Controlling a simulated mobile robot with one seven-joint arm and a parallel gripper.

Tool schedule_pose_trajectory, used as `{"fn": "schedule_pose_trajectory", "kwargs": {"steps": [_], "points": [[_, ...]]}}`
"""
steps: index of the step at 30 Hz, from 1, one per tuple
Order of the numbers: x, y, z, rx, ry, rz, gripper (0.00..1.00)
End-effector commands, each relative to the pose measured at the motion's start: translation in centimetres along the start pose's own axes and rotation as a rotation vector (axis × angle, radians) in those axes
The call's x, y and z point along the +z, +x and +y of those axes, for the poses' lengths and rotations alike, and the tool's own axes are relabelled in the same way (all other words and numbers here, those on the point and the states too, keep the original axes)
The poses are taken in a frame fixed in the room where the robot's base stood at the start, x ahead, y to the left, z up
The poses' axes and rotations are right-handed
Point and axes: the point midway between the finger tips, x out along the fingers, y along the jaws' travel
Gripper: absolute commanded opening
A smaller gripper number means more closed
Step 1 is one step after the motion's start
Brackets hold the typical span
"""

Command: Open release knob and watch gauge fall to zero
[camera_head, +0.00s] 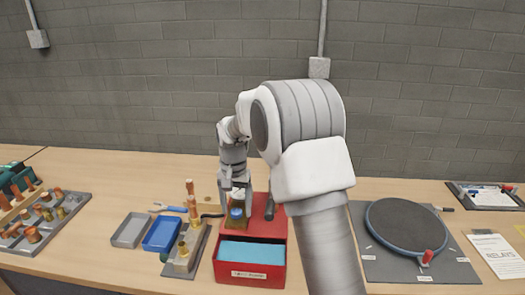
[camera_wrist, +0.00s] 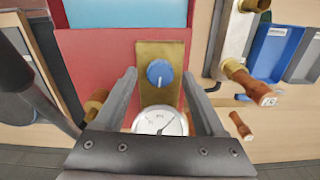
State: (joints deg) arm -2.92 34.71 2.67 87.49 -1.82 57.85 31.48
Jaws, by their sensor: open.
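The blue release knob (camera_wrist: 160,72) sits on a brass plate (camera_wrist: 174,52) on the red box. In the wrist view it lies between the two fingertips of my gripper (camera_wrist: 159,77). My gripper is open, with a gap visible on each side of the knob. The white round gauge (camera_wrist: 158,121) is on the near side of the knob, partly hidden by my gripper's body. Its needle slants to the upper right; the reading is too small to tell.
The red box (camera_head: 220,271) has an open front part with a light blue inside. A metal block with copper fittings (camera_head: 188,245) stands close left, then blue (camera_head: 161,234) and grey trays (camera_head: 131,230). A dark round pad (camera_head: 404,228) lies right.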

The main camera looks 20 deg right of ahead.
Motion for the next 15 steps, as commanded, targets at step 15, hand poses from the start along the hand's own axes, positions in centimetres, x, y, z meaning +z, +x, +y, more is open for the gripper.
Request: {"fn": "schedule_pose_trajectory", "kwargs": {"steps": [15], "points": [[-0.1, -8.4, 0.0, -0.003, 0.113, 0.004, 0.72]]}}
